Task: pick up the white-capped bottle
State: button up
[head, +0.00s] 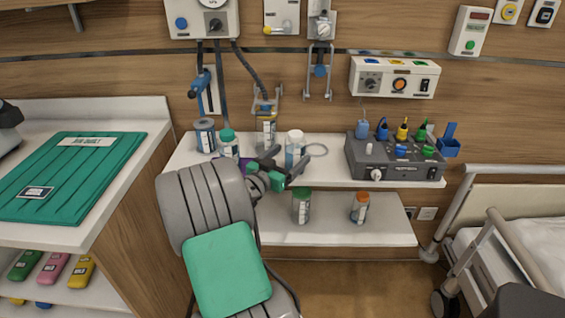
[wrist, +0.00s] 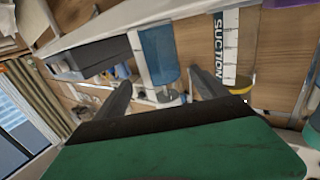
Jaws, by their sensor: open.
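The white-capped bottle (head: 294,154) stands upright on the upper white shelf, with a bluish body and a pale label. My gripper (head: 284,163) is close in front of it and a little low, with fingers apart and nothing held. In the tilted wrist view, a blue bottle with a white strip (wrist: 157,50), apparently the same one, shows beyond the fingers. My gripper (wrist: 160,82) is open there, one finger to each side of it in the picture. I cannot tell whether either finger touches the bottle; its lower part is partly hidden by my gripper in the head view.
A teal-capped bottle (head: 228,147), a blue-topped jar (head: 205,136) and a yellow-banded suction canister (head: 267,131) crowd the left. A grey device box (head: 395,160) stands right. A green-capped bottle (head: 301,210) and an orange-capped one (head: 360,210) stand on the lower shelf (head: 331,232).

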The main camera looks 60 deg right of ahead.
jog(key=d, duration=0.2)
jog(key=d+p, duration=0.1)
jog(key=d, duration=0.3)
jog(key=shift+s+d+r, duration=0.2)
jog(key=shift+d+r, duration=0.1)
jog(key=shift+d, duration=0.1)
grip_shut()
dwell(0.4)
